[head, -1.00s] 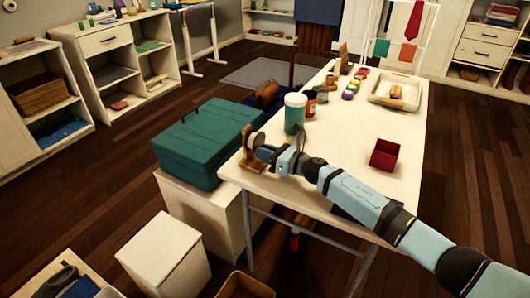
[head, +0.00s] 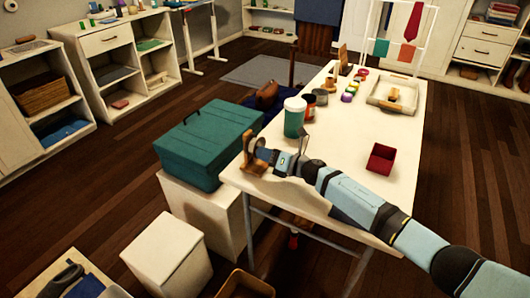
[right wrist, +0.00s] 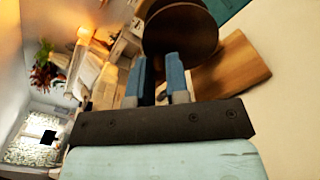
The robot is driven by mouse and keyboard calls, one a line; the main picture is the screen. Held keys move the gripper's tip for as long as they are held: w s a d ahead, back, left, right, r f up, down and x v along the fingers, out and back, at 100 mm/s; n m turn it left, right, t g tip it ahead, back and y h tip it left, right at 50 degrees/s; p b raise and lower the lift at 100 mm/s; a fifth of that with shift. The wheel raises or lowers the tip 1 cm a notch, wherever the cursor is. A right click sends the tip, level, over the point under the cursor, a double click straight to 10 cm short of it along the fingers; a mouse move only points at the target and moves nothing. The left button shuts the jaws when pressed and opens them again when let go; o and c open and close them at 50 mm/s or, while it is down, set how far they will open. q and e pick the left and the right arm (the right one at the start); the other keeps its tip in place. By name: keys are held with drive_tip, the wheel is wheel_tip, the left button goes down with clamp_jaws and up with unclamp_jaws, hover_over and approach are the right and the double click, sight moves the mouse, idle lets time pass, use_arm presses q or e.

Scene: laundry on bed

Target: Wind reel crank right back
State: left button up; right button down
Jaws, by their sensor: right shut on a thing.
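The reel (head: 249,157) stands near the table's left front corner, with a wooden base and upright. In the right wrist view its round brown disc (right wrist: 180,28) is just beyond my fingertips and its wooden base (right wrist: 235,68) lies to the right. My right gripper (head: 264,155) is at the reel's right side; in the right wrist view its two blue fingers (right wrist: 160,76) point at the disc, with a small gap between them. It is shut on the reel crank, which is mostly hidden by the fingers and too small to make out. My left gripper is not in view.
The white table (head: 335,155) has clear room in its middle. A dark red box (head: 381,158) sits to the right, and a teal case (head: 205,145) on a white cabinet to the left.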

idle(0.3)
drive_tip(key=c, duration=1.1)
unclamp_jaws()
drive_tip(key=p+v, duration=0.1)
drive_tip(key=v, duration=1.2)
drive_tip(key=shift+s+d, duration=0.25)
drive_tip(key=shift+d, duration=0.05)
